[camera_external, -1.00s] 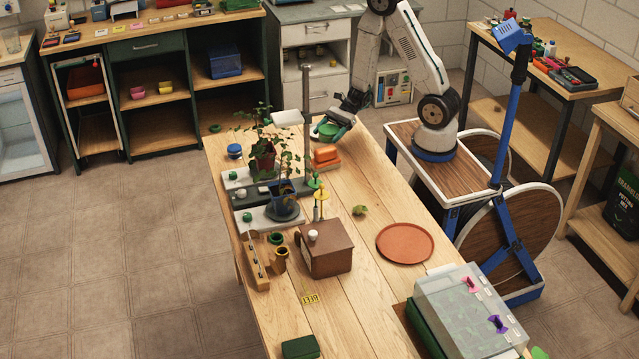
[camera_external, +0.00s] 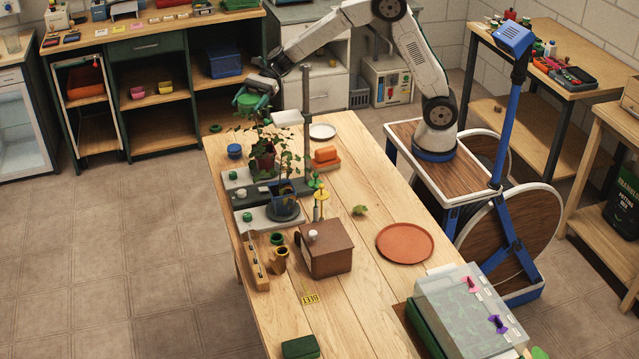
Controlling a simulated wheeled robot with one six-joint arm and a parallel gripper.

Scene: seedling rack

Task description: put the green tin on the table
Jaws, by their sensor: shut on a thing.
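The green tin (camera_external: 247,103) is held in my gripper (camera_external: 256,92), which is shut on it. The tin is in the air, at the far left end of the wooden table (camera_external: 355,283), above or just past its far edge; I cannot tell which. The gripper partly hides the tin's upper side. The arm reaches out to the left from my base on the table's right side.
A white saucer (camera_external: 322,131) lies empty at the table's far end. Close by are a blue-lidded jar (camera_external: 234,151), a grey post (camera_external: 306,110), leafy plants (camera_external: 262,148) and orange blocks (camera_external: 326,155). A brown box (camera_external: 326,251) and terracotta tray (camera_external: 404,243) stand nearer.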

